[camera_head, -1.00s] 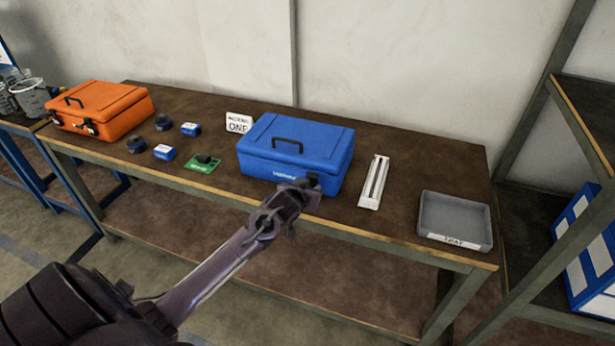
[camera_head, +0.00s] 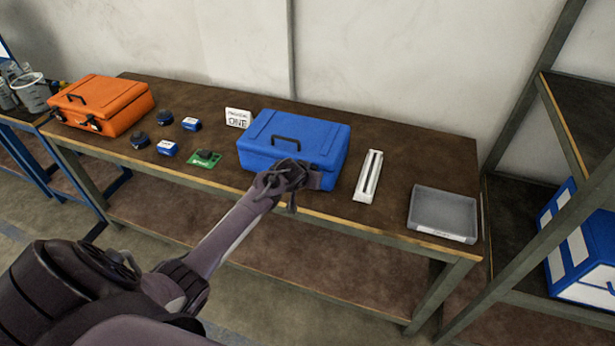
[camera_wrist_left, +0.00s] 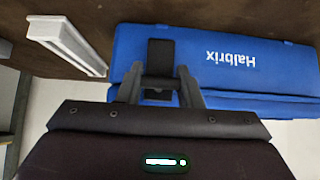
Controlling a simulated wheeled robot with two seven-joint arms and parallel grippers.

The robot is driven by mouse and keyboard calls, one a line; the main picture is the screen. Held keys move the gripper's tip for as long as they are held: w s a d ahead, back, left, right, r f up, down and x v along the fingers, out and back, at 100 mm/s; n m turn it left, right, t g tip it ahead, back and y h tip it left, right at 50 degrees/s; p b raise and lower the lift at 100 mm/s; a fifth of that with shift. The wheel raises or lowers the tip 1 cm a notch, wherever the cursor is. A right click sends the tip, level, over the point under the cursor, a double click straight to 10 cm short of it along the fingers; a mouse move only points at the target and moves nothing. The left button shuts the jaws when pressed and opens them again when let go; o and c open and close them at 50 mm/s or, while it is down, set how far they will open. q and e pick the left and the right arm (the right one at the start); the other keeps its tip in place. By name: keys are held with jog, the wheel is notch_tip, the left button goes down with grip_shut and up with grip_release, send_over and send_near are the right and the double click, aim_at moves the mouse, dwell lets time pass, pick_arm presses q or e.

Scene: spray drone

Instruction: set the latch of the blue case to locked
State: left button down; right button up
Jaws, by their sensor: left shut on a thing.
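The blue case (camera_head: 318,140) sits closed on the brown workbench with a dark handle on its lid. In the left wrist view the case (camera_wrist_left: 250,62) appears upside down, with the name "Halbrix" on its front. A black latch (camera_wrist_left: 160,54) is on that front, beside the lettering. My left gripper (camera_wrist_left: 162,88) is shut on the latch, one finger on each side of its lower part. In the head view my left gripper (camera_head: 295,177) is at the case's front right and hides the latch. Whether the latch is locked cannot be told. My right gripper is not in view.
An orange case (camera_head: 102,105) stands at the left. Dark round parts, small blue boxes (camera_head: 168,148), a green board (camera_head: 205,159) and a white sign lie between the cases. A white rail (camera_head: 369,176) and a grey tray (camera_head: 443,213) are to the right.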

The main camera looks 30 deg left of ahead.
pick_arm(q)
jog(key=c, duration=1)
grip_release()
jog(key=v, duration=0.7)
jog(key=shift+s+r, duration=0.25)
jog(key=shift+r, duration=0.1)
